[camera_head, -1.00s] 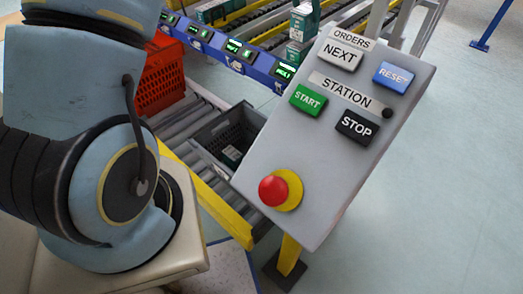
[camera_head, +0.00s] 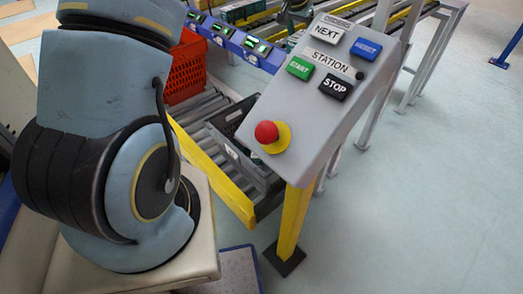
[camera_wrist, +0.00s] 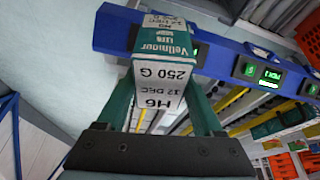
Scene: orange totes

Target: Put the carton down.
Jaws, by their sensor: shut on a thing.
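My gripper (camera_wrist: 160,98) is shut on a white and teal carton (camera_wrist: 163,68) in the wrist view. In the head view the gripper end is at the top edge, mostly cut off and partly behind the control panel.
A grey control panel (camera_head: 318,92) with buttons and a red stop knob stands on a yellow post (camera_head: 292,225). A dark tote (camera_head: 225,146) sits on rollers (camera_head: 190,118), partly behind the panel. A red basket (camera_head: 186,72) stands behind my arm. Open floor (camera_head: 440,180) lies right.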

